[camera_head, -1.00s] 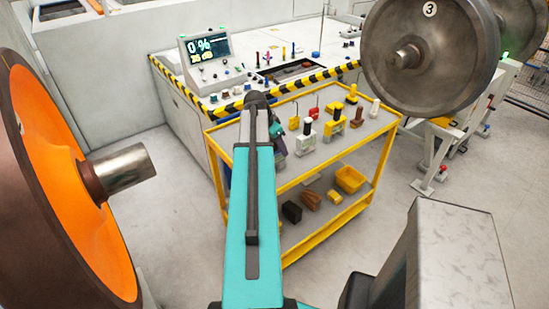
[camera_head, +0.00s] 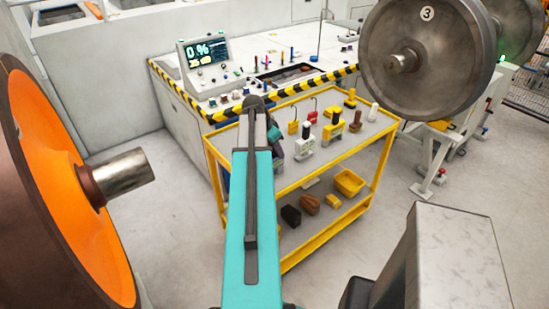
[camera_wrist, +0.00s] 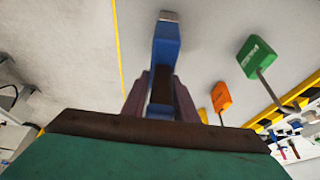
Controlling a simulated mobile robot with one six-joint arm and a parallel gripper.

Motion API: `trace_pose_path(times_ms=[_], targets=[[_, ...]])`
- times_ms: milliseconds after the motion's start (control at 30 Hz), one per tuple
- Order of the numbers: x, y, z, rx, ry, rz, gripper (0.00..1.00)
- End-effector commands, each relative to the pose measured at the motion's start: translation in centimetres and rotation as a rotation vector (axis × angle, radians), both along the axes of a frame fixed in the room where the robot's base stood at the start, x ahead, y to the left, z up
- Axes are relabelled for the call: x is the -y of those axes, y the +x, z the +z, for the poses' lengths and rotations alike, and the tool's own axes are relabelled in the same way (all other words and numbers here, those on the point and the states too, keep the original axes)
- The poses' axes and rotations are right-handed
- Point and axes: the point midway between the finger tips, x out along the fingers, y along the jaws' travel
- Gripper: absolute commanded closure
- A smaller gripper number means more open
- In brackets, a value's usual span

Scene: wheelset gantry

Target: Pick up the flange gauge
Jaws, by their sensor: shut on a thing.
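In the wrist view my gripper (camera_wrist: 159,88) is shut on a blue tool (camera_wrist: 166,42) with a bare metal end. The two fingers sit on either side of it, and its lower part is hidden between them and behind my wrist. It may be the flange gauge, but I see only part of it. A grey surface with a yellow edge line shows behind it.
The cart's top holds several tools, including a white one (camera_head: 304,141) and a yellow one (camera_head: 333,132). A yellow basket (camera_head: 349,182) is on its lower shelf. An orange-faced wheel (camera_head: 60,190) stands close on the left; another wheel (camera_head: 425,55) is at upper right. A striped-edge console bench (camera_head: 285,87) stands behind.

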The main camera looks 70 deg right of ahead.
Motion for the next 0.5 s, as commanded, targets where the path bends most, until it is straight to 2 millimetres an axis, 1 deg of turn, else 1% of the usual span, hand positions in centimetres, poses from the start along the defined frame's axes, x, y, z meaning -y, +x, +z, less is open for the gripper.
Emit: trace_pose_path(times_ms=[267, 500], targets=[[0.1, 0.0, 0.5, 0.000, -0.001, 0.000, 1.00], [0.1, 0.0, 1.8, 0.001, -0.003, 0.000, 1.00]])
